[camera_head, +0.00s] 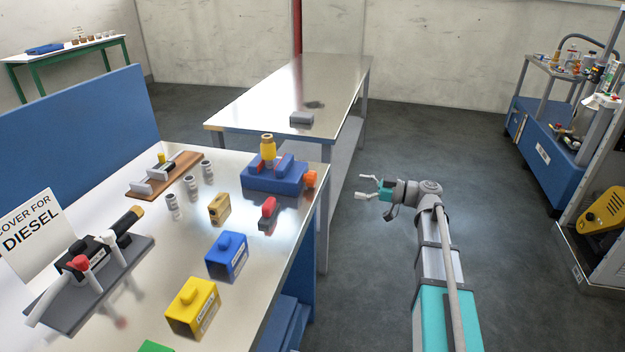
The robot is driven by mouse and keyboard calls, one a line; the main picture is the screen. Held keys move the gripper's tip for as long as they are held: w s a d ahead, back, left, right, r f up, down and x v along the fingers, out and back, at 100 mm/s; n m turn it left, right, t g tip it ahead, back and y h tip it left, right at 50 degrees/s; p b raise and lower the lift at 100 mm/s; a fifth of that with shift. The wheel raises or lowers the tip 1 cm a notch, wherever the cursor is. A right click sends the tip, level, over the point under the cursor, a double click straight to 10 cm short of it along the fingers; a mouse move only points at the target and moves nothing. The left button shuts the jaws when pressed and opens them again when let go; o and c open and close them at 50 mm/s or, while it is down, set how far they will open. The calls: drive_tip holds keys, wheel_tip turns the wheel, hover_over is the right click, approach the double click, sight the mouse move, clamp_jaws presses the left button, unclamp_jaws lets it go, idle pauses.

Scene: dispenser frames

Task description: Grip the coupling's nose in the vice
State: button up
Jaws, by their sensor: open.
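The vice (262,179) is a blue block with red and blue jaw parts and an orange knob (310,179) on its right side. It stands near the back right corner of the near metal bench. A yellow piece with a darker top, which looks like the coupling (267,148), stands upright at the vice's jaws. Its lower end is hidden, so I cannot tell whether the jaws touch it. My gripper (364,187) is open and empty, to the right of the vice and beyond the bench edge, over the floor.
On the near bench (238,294) are a blue box (226,256), a yellow box (192,308), a red-topped piece (268,212), a tan block (219,208) and small cylinders. A second metal table (300,85) stands behind. The floor between my arm and the right-hand machines is clear.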

sight(315, 179)
drive_tip(key=shift+a, duration=0.1)
drive_tip(key=shift+x, duration=6.8)
drive_tip(key=shift+w, duration=0.1)
drive_tip(key=c, duration=1.1)
drive_tip(key=shift+c, duration=0.2)
drive_tip(key=shift+m, duration=2.9)
